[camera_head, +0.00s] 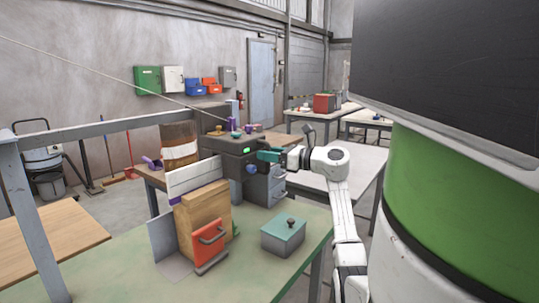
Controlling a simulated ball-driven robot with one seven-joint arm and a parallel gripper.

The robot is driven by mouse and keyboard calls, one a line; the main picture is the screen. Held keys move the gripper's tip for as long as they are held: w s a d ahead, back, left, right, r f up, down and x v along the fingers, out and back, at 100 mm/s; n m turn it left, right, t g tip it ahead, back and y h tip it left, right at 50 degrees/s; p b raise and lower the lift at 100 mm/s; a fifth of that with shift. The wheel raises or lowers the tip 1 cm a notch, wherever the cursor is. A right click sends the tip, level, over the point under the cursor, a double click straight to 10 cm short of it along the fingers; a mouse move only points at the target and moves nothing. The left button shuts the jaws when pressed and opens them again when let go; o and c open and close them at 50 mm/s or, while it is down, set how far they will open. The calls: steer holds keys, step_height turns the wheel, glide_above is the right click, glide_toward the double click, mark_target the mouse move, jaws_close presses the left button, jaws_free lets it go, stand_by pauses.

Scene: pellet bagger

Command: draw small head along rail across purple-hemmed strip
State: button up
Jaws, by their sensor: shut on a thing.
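A white strip (193,177) with a purple lower edge stands upright in front of the dark bagging machine (230,143), left of the picture's middle. My gripper (267,156) is at the machine's right front, to the right of the strip. It is shut on the small head, which is tiny here and mostly hidden by the teal-coloured fingers. A blue round part (252,169) shows just below and left of the fingers. The rail cannot be made out clearly at this size.
A wooden box (204,214) with a red handled front stands before the strip. A grey box with a teal lid (284,230) sits on the green table (130,275). A grey frame bar crosses at the left. A large green and white cylinder fills the right.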

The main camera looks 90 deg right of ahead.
steer(key=b+v, duration=0.1)
steer(key=v, duration=0.9)
steer(key=shift+s+a, duration=0.2)
steer(key=shift+s, duration=0.15)
